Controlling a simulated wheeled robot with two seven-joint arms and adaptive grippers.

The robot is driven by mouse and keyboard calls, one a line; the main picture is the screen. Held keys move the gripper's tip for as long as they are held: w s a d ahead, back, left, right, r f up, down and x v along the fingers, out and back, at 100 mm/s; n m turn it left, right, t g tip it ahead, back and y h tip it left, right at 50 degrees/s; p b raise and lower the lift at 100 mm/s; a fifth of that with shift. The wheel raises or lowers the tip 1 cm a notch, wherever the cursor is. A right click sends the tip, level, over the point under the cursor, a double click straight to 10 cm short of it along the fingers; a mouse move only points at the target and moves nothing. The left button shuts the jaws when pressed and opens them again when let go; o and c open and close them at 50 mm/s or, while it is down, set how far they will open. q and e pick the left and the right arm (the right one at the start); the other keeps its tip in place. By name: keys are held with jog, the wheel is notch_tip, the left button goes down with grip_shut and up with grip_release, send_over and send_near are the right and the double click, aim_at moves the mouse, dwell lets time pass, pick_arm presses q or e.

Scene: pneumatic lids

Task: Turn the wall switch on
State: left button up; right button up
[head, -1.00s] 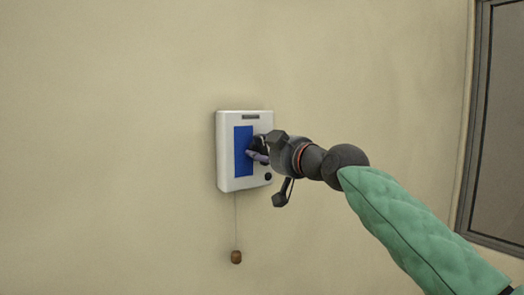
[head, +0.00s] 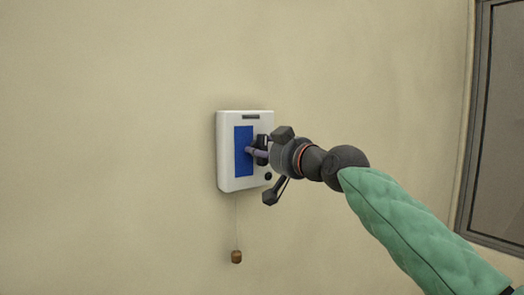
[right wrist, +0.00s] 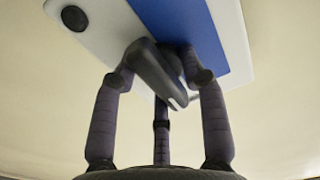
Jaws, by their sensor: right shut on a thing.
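The wall switch (head: 226,160) is a white box with a blue panel (head: 243,137), fixed to the beige wall. It also shows close up in the right wrist view (right wrist: 110,35). A dark grey lever (right wrist: 155,72) stands out from its front, slanted in that view. My right gripper (head: 259,153) is at the front of the box, beside the blue panel, with its fingers shut on the lever. In the head view the fingers hide most of the lever. My left gripper is in neither view.
A small black round knob (head: 268,177) sits low on the box. A brown weight (head: 236,257) hangs below it on a thin cord. A grey-framed panel (head: 500,130) is at the far right. The wall around the switch is otherwise bare.

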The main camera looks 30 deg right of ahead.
jog(key=shift+s+d+r, duration=0.2)
jog(key=shift+r, duration=0.15)
jog(key=o, duration=0.9)
jog(key=shift+d+f, duration=0.15)
jog(key=shift+f, duration=0.05)
jog(key=shift+w+f, duration=0.1)
jog(key=shift+f, duration=0.05)
jog(key=s, duration=1.2)
jog(key=shift+d, duration=0.35)
